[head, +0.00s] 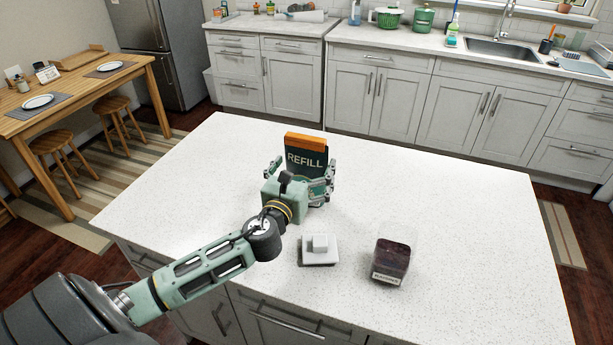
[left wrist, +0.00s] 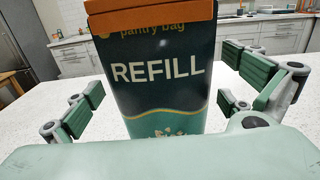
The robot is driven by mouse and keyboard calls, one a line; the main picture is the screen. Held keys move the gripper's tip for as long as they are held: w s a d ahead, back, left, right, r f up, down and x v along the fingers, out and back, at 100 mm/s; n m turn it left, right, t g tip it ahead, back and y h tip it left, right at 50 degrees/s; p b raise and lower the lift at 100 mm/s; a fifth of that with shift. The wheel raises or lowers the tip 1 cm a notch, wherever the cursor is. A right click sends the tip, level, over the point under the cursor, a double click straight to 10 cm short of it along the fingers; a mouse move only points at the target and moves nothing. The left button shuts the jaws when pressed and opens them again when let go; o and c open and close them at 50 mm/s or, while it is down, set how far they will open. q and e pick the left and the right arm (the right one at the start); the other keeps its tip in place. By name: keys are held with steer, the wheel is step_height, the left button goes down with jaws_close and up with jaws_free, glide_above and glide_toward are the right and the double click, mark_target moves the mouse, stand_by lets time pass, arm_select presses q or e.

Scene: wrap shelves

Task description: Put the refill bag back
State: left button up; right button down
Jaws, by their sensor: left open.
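The refill bag (head: 306,157) is dark teal with an orange top and the word REFILL on its front. It stands upright on the white island counter (head: 180,190). My left gripper (head: 302,178) is open, with its fingers to either side of the bag. In the left wrist view the bag (left wrist: 160,75) fills the middle between the open fingers of the left gripper (left wrist: 165,105), with gaps on both sides. The bag's lower part is hidden behind the gripper. My right gripper is not in view.
A clear container with dark contents (head: 391,260) and a label stands on the counter at the right front. A small white lid with a square knob (head: 320,250) lies left of it. The counter's left and right parts are clear. A dining table (head: 75,85) stands at left.

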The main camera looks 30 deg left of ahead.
arm_select(q)
steer(key=shift+w+a+f, duration=0.1)
steer(key=shift+w+a, duration=0.05)
steer(key=shift+w, duration=0.3)
steer(key=c, duration=1.9)
steer(key=shift+c, duration=0.2)
